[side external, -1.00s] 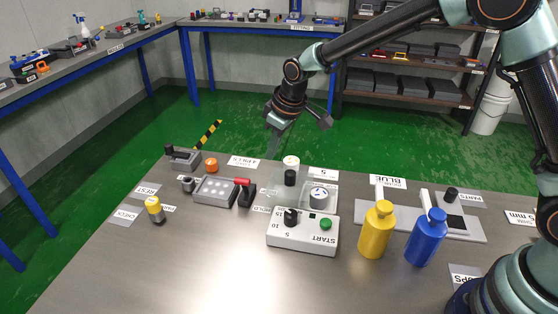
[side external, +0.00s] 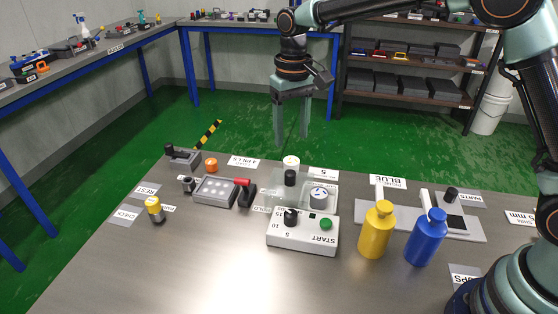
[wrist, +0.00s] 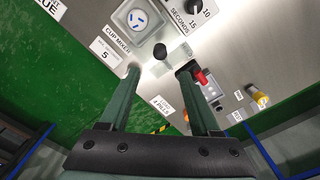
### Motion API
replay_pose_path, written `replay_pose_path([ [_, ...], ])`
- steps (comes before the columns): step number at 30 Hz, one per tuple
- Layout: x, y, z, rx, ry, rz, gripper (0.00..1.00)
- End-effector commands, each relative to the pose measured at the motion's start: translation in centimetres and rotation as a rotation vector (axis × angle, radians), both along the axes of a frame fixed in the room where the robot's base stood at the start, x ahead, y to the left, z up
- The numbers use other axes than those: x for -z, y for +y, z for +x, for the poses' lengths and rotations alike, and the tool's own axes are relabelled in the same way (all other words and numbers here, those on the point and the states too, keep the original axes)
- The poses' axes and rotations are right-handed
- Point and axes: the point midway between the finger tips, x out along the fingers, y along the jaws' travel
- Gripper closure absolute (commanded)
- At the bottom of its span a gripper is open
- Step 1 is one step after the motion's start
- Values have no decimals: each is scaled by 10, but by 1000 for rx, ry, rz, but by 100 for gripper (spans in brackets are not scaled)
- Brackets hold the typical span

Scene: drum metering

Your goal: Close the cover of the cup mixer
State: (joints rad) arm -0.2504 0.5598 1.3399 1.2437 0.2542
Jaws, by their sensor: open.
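The cup mixer (side external: 303,238) is a white box on the table with a black dial, a green button and the word START. Behind its panel is a round grey holder with a blue and white face (side external: 318,192), also in the wrist view (wrist: 138,19). A clear see-through cover (side external: 285,188) shows faintly around this part; I cannot tell its exact angle. My gripper (side external: 291,140) is open and empty, pointing down, above and behind the mixer. In the wrist view its fingertips (wrist: 160,70) are apart, with a black knob (wrist: 160,50) between and beyond them.
A yellow bottle (side external: 375,232) and a blue bottle (side external: 426,240) stand right of the mixer. Left are a grey tray block (side external: 214,190), a red-handled part (side external: 244,190) and a small yellow-topped vial (side external: 155,210). The front left table is clear.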

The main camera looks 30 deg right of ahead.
Motion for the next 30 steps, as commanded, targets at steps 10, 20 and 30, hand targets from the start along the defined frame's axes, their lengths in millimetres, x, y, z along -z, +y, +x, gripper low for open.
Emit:
replay_pose_path([
  [10,59,0,-1,-3,4,-1,36],
  [20,108,0,-1,-4,1,0,36],
  [30,117,0,0,-4,-2,0,36],
])
